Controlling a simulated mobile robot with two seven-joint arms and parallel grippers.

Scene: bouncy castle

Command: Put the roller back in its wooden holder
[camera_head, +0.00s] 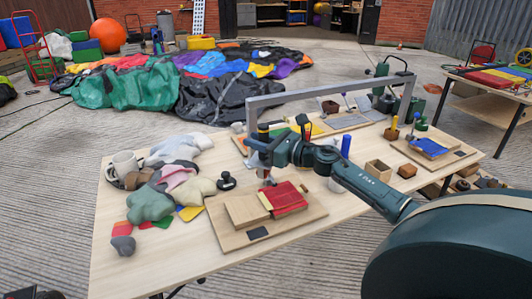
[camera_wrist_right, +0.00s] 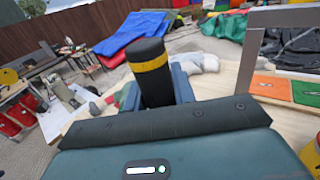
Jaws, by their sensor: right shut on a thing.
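My right gripper (camera_head: 267,152) is shut on an upright black handle with a yellow band, which looks like the roller (camera_head: 263,133). The handle also stands between the jaws (camera_wrist_right: 157,95) in the right wrist view (camera_wrist_right: 150,72). The lower end of the roller is mostly hidden by the gripper; it hangs near the front wooden board. A small open wooden box (camera_head: 378,171), which may be the wooden holder, stands right of the gripper beneath the forearm. I cannot tell for sure that it is the holder. My left gripper is not in view.
The front board (camera_head: 240,238) carries a wooden block and a red piece (camera_head: 285,197). A grey metal frame (camera_head: 330,90) arches over the table behind the gripper.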

